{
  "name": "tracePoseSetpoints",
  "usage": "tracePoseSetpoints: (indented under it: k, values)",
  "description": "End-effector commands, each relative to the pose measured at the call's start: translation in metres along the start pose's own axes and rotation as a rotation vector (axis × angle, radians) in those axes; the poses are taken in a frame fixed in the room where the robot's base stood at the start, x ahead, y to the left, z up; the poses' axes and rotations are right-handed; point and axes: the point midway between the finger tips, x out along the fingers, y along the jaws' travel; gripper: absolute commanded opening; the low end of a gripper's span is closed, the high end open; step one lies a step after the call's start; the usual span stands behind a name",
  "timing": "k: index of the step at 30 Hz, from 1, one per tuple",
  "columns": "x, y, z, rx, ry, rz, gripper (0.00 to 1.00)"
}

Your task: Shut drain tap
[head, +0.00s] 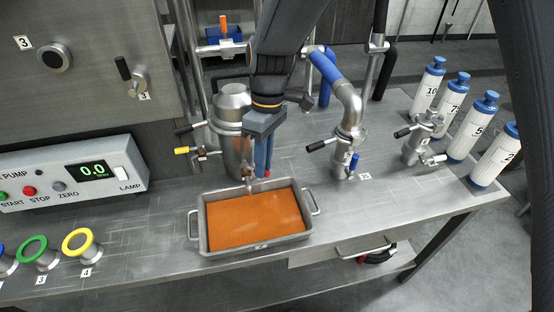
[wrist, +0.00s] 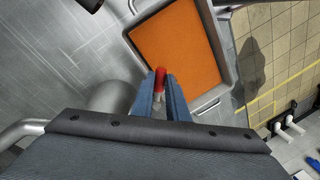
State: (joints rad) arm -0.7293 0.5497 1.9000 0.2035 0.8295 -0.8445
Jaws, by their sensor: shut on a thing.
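My gripper (head: 264,168) points down beside the steel jacketed vessel (head: 230,108), just behind the tray. In the wrist view my gripper's blue fingers (wrist: 161,88) are closed around a red-tipped handle (wrist: 160,76), which I take to be the drain tap's lever. The red tip (head: 267,174) just shows below the fingers in the head view. The drain tap's spout (head: 249,182) hangs over the back edge of a steel tray (head: 204,226) filled with orange liquid. The fingers hide most of the lever, and I cannot tell its angle or whether liquid is running.
A yellow-handled valve (head: 185,150) sticks out left of the vessel. A steel pipe fitting with a black lever (head: 316,146) stands to the right. Numbered bottles (head: 470,128) line the bench's right side. A pump panel (head: 75,178) is at left. The bench right of the tray is clear.

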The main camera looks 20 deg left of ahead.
Motion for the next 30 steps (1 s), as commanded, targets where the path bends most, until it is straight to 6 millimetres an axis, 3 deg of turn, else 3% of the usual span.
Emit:
tracePoseSetpoints:
  k: [15,16,18,30]
  values:
    - [-0.0002,-0.0043,-0.0049,-0.028,-0.003,-0.001,0.00]
    - [-0.0002,-0.0042,-0.0049,-0.028,-0.003,-0.001,0.19]
    - [-0.0002,-0.0038,-0.0045,-0.027,-0.003,-0.001,0.30]
    - [-0.0059,-0.0015,-0.0036,-0.024,-0.002,0.001,0.33]
